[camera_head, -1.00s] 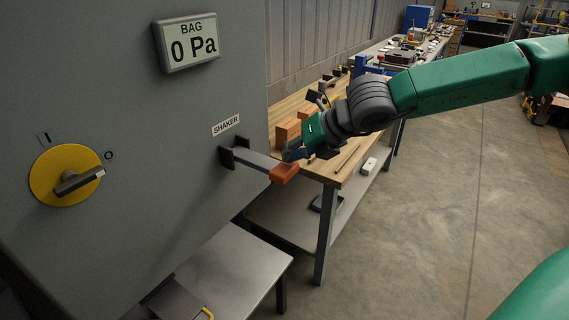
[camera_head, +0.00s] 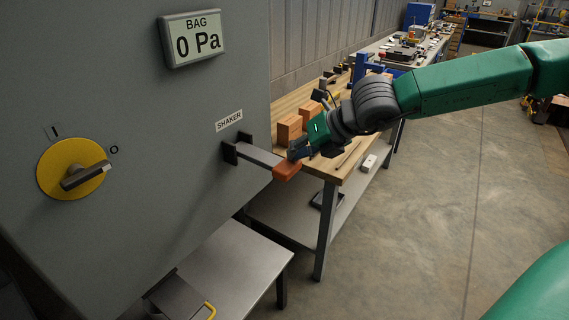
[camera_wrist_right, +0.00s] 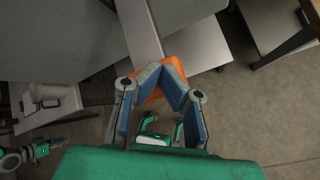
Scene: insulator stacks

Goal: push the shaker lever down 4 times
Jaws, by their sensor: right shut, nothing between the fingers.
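The shaker lever is a flat grey bar (camera_head: 262,156) with an orange handle (camera_head: 287,172), sticking out from the grey panel below the SHAKER label (camera_head: 229,121). It slopes slightly down toward its handle in the picture. My right gripper (camera_head: 294,154) is shut and empty, with its fingertips at the top of the orange handle. In the right wrist view the fingertips (camera_wrist_right: 164,66) overlap the orange handle (camera_wrist_right: 154,94); whether they touch is hard to tell. A green and grey part at that view's lower left may be my left gripper (camera_wrist_right: 38,151); its fingers are not clear.
The panel also carries a yellow rotary switch (camera_head: 73,168) and a BAG display (camera_head: 192,40) reading 0 Pa. A metal table (camera_head: 240,255) stands below the lever. A wooden workbench (camera_head: 335,170) with blocks stands behind the gripper. Floor at right is clear.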

